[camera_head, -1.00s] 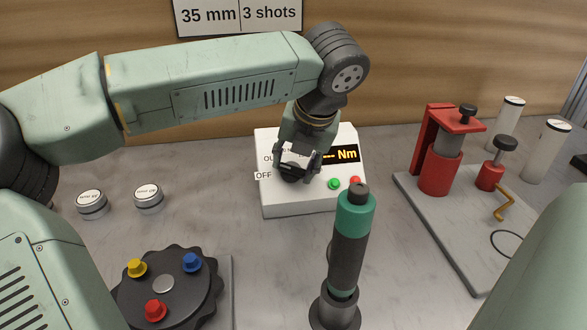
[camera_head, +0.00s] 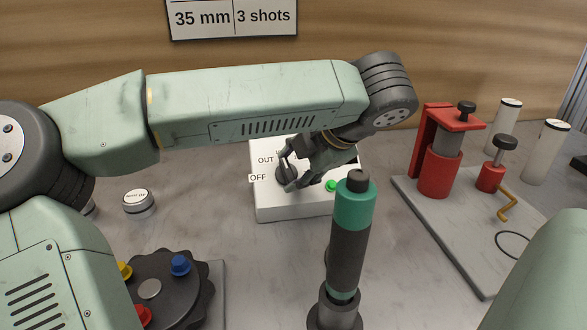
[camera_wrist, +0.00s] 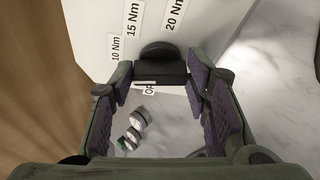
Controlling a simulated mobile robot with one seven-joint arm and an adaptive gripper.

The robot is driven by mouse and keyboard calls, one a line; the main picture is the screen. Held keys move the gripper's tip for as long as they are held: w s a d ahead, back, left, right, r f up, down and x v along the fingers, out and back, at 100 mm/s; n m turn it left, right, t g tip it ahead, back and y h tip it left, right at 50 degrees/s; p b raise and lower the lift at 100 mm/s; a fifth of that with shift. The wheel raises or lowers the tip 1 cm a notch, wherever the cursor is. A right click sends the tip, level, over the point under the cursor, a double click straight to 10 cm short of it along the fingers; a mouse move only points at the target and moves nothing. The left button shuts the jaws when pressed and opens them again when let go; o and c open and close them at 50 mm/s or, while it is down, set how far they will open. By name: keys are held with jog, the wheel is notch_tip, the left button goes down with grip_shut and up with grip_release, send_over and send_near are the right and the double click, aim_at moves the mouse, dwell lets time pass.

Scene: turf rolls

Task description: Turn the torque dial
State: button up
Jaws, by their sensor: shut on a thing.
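The white torque box (camera_head: 290,207) stands at the back middle, with OUT and OFF printed on its face. Its black torque dial (camera_head: 284,172) is on the left part of that face, partly covered by my fingers. My gripper (camera_head: 296,172) comes in from the right, tilted, with its fingers around the dial. In the wrist view the dial (camera_wrist: 163,66) sits between the purple-padded fingertips (camera_wrist: 162,80), with 10 Nm, 15 Nm and 20 Nm labels beyond it. Which mark the dial points at is unclear. My wrist hides the display.
A green-topped driver (camera_head: 350,235) stands upright just in front of the box. A green button (camera_head: 331,185) is right of the dial. A red press (camera_head: 440,150) stands on a plate at right. A dark knobbed disc (camera_head: 165,290) and a silver-rimmed cap (camera_head: 138,202) are at left.

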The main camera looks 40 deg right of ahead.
jog(key=shift+s+f+m+t+b, duration=0.1)
jog(key=shift+m+t+b, duration=0.25)
jog(key=shift+m, duration=0.85)
jog(key=o, duration=1.2)
jog(key=shift+c, duration=0.2)
